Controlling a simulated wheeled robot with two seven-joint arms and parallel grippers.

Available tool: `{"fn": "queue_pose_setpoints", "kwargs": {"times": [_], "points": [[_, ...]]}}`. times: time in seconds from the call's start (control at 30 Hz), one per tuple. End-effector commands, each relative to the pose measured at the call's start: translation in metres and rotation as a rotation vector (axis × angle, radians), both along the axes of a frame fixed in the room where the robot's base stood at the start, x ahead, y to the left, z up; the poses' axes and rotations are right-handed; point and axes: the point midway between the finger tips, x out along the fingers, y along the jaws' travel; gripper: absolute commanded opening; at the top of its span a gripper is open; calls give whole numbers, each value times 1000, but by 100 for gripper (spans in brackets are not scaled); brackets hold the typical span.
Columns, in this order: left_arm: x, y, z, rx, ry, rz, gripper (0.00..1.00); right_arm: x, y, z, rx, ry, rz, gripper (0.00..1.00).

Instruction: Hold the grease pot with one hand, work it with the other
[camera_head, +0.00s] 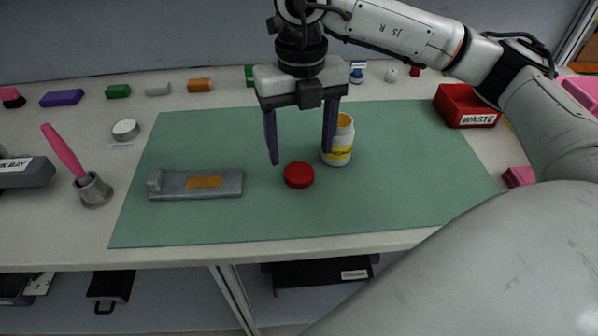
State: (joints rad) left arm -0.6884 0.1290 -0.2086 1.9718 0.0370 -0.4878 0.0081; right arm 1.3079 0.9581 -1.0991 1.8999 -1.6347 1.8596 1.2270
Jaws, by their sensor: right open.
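The grease pot (339,152) is a white jar with a yellow label, upright on the green mat (400,205). Its top looks open, with yellow-orange inside. A round red lid (299,175) lies on the mat, in front and to the left of the pot. My right gripper (302,158) points down with its two dark fingers apart and empty. It is above and behind the red lid, and its right finger overlaps the pot's left edge in the picture. I cannot tell whether that finger touches the pot. My left gripper is not in view.
A grey metal fixture (225,186) with an orange patch lies on the mat's left. A pink-handled brush (66,153) stands in a grey holder (94,190). A red WASTE bin (466,106) is at the back right. Several coloured blocks line the back. The mat's front is clear.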

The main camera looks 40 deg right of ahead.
Motion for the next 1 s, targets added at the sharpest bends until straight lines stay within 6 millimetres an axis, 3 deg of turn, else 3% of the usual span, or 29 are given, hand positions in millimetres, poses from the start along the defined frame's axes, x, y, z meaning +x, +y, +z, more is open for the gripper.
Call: {"fn": "queue_pose_setpoints", "kwargs": {"times": [0.27, 0.63, 1.0], "points": [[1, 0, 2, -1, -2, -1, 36, 0, 0, -3, 0, 1, 0, 66], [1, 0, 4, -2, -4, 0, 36, -3, 4, -50, 1, 2, 0, 66], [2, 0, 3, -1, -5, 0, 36, -3, 4, -52, 1, 0, 0, 66]]}}
